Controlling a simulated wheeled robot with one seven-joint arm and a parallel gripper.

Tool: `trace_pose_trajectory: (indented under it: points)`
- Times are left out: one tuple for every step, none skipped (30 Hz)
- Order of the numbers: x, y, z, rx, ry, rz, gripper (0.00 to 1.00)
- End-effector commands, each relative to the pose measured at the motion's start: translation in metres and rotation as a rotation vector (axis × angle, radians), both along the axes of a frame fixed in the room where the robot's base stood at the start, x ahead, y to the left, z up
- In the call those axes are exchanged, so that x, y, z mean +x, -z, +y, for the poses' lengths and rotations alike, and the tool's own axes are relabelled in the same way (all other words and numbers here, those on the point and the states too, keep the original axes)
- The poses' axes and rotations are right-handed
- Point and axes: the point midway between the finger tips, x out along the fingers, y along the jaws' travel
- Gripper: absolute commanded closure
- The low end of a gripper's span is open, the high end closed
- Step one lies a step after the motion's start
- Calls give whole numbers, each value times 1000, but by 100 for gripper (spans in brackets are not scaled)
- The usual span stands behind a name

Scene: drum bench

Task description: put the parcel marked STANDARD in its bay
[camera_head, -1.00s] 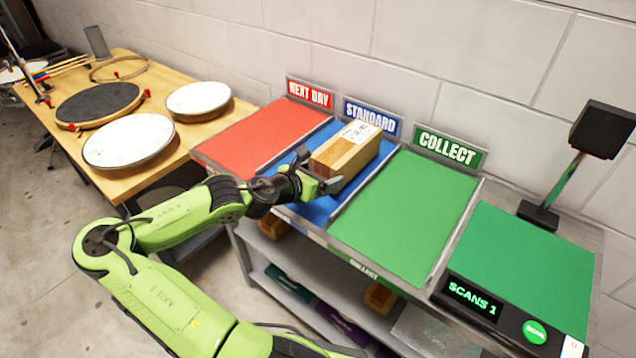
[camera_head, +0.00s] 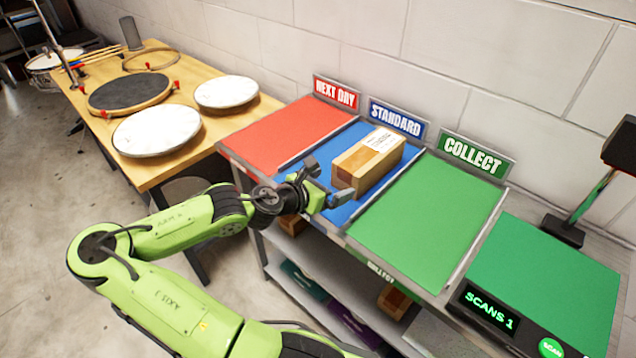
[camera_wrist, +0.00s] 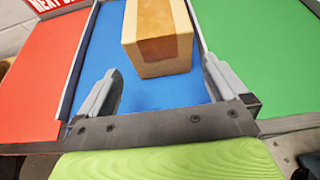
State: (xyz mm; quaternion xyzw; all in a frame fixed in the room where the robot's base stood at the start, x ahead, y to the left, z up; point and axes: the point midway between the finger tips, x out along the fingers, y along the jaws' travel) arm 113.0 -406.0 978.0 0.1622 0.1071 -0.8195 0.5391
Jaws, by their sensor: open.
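The parcel (camera_head: 367,164) is a brown cardboard box with a white label on top. It lies on the blue STANDARD bay (camera_head: 343,210), towards the bay's right side, below the blue STANDARD sign (camera_head: 397,118). The label is too small to read. My gripper (camera_head: 328,183) is open and empty at the front of the blue bay, just short of the box's near end. In the wrist view the box (camera_wrist: 158,38) lies beyond the open fingers (camera_wrist: 160,88), apart from them, with blue surface between.
The red NEXT DAY bay (camera_head: 290,135) is to the left and the green COLLECT bay (camera_head: 430,215) to the right, both empty. A scanner (camera_head: 490,303) reading SCANS 1 stands at the far right. A wooden table (camera_head: 158,172) with drum parts is at the left.

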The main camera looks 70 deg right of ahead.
Motion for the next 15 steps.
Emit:
trace_pose_trajectory:
  points:
    - [8,-10,13,1,-6,-3,0]
    - [10,-13,20,1,-5,-4,0]
    - [14,-17,28,1,-6,-3,0]
    - [16,-19,34,1,-6,-2,0]
    - [19,-21,39,1,-6,-2,0]
    - [21,-24,45,1,-5,-1,0]
    - [23,-25,49,0,-4,-2,0]
    - [24,-26,52,0,-4,-2,0]
    - [25,-27,55,0,-2,-1,0]
    - [25,-28,57,0,-1,0,0]
    - [25,-28,58,0,0,0,0]
    - [25,-28,59,0,0,-1,0]
    - [26,-28,59,-1,0,0,0]
    - [25,-28,59,-1,1,0,0]
    - [25,-28,59,-1,1,0,0]
